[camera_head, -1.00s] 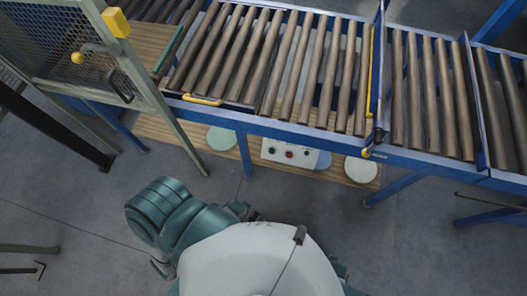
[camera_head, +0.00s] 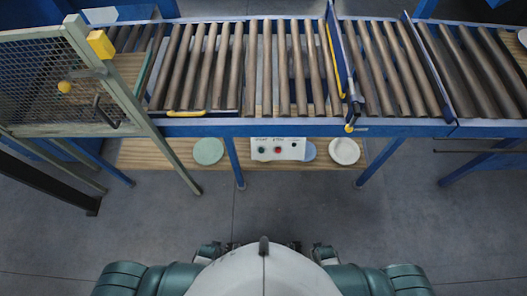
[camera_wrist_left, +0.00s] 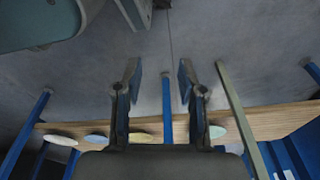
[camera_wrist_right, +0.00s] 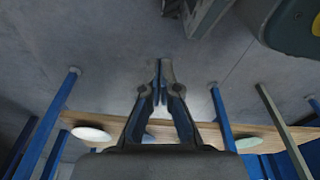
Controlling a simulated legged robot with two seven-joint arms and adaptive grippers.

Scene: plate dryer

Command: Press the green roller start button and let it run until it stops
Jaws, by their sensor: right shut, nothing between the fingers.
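The white control box (camera_head: 278,155) sits on the wooden shelf under the roller conveyor, near the middle of the head view. Its front carries a dark green button (camera_head: 262,150) at the left, a red button (camera_head: 278,149) and a small dark knob at the right. The conveyor's rollers (camera_head: 267,70) run above it. My left gripper (camera_wrist_left: 159,72) is open and empty in its wrist view. My right gripper (camera_wrist_right: 161,68) is shut and empty in its wrist view. Both are clear of the box, with floor beyond their fingertips. The button is not visible in either wrist view.
A green plate (camera_head: 208,151) and a white plate (camera_head: 344,151) lie on the shelf (camera_head: 150,155) beside the box; a bluish one is partly hidden behind it. Blue conveyor legs (camera_head: 235,165) stand on both sides. A mesh guard (camera_head: 35,80) is at left. Floor in front is clear.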

